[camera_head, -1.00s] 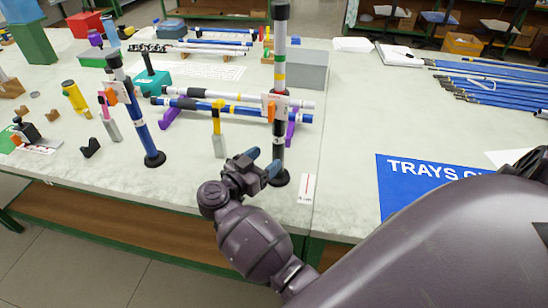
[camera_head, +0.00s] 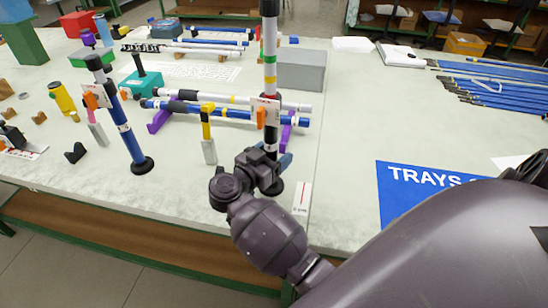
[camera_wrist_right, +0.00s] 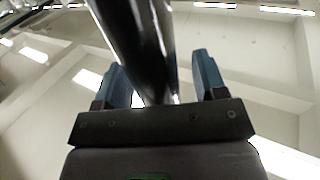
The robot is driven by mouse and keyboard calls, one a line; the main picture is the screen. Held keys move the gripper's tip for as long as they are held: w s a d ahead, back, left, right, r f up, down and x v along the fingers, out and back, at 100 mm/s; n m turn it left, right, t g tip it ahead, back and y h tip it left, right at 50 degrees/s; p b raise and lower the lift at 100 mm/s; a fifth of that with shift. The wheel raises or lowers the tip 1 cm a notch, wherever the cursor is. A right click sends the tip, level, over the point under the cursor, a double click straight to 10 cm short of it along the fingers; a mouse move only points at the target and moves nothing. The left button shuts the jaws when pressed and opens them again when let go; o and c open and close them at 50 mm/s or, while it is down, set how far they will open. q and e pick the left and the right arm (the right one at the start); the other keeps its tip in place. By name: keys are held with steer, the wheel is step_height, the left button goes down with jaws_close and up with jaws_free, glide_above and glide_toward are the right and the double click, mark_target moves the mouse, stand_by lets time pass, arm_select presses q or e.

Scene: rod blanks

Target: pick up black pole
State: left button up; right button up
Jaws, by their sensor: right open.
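The black pole (camera_head: 270,70) stands upright on a round black base near the table's front edge. It is black at top and bottom, with a white stretch banded in green and yellow, and a white tag with an orange clip on it. My right gripper (camera_head: 273,163) is at its lower black part, just above the base. In the right wrist view the dark shaft (camera_wrist_right: 140,45) rises between the two blue fingers of the open gripper (camera_wrist_right: 160,85). I cannot tell whether a finger touches it. My left gripper is not in view.
A blue upright pole (camera_head: 124,125) stands to the left. A yellow-topped tool (camera_head: 207,135) is close left of my gripper. White and blue rods (camera_head: 215,110) lie on purple supports behind.

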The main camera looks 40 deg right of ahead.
steer(key=shift+w+d, duration=0.1)
steer(key=shift+d, duration=0.2)
steer(key=shift+a+r, duration=0.1)
steer(key=shift+c, duration=0.2)
jaws_close()
